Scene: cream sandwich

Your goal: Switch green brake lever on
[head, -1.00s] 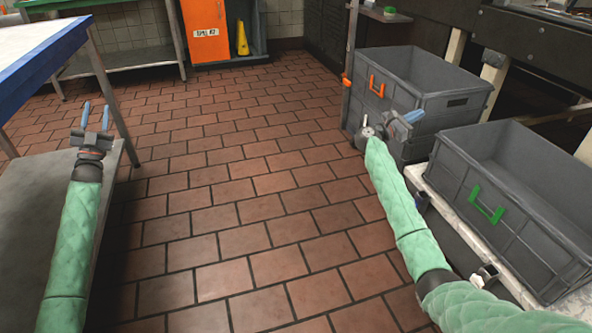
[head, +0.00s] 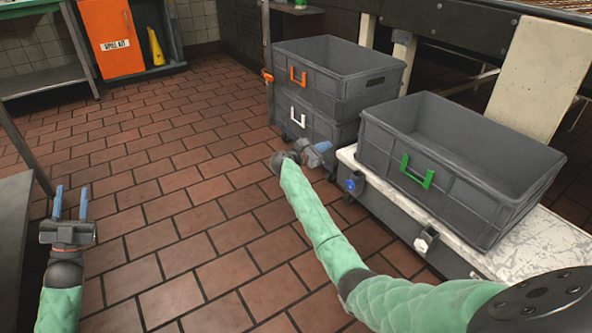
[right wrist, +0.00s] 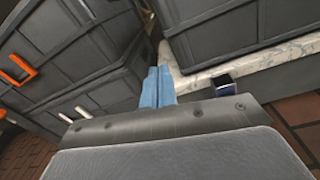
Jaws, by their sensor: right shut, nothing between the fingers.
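I cannot make out a green brake lever for certain. A green handle (head: 416,172) is on the front of the right grey crate (head: 480,185). A small green thing (head: 300,4) shows at the top edge, too small to identify. My right gripper (head: 322,154) is in front of the stacked crates, left of the worn white bench top (head: 540,245). In the right wrist view its blue fingers (right wrist: 157,88) are together with nothing between them. My left gripper (head: 71,203) is at the left, fingers apart and empty, above the floor.
Two stacked grey crates (head: 345,62) stand behind my right gripper, with an orange handle (head: 298,76) and a white handle (head: 298,116). A blue knob (head: 350,184) and a whitish knob (head: 427,240) are on the bench side. The tiled floor (head: 180,200) is open in the middle.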

